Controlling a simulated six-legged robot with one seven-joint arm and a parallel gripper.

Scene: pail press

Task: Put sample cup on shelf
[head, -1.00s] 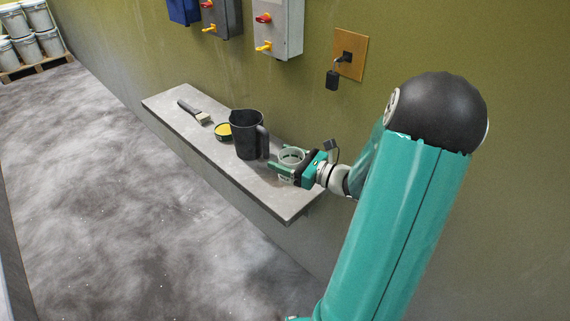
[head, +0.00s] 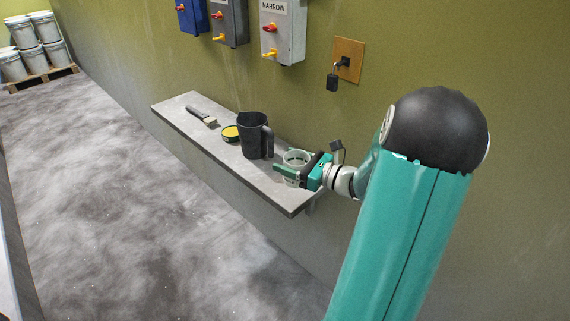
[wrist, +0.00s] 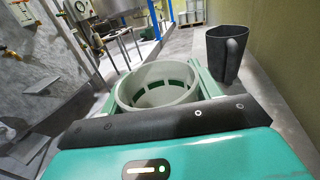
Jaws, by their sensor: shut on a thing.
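The sample cup (head: 296,158) is a pale, round, open-topped cup at the near right end of the grey wall shelf (head: 225,152). My teal gripper (head: 290,172) is shut on the cup, with one finger on each side of it. In the wrist view the cup (wrist: 157,88) stands between the fingers, its open rim facing up. The cup is over the shelf top; its base is hidden, so I cannot tell whether it touches the shelf.
A dark jug (head: 254,136) stands on the shelf just beyond the cup. A yellow-topped tin (head: 230,132) and a brush (head: 202,116) lie farther along. Switch boxes (head: 283,30) and a wall plate with a hanging black plug (head: 348,60) are above. The shelf's near right corner is bare.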

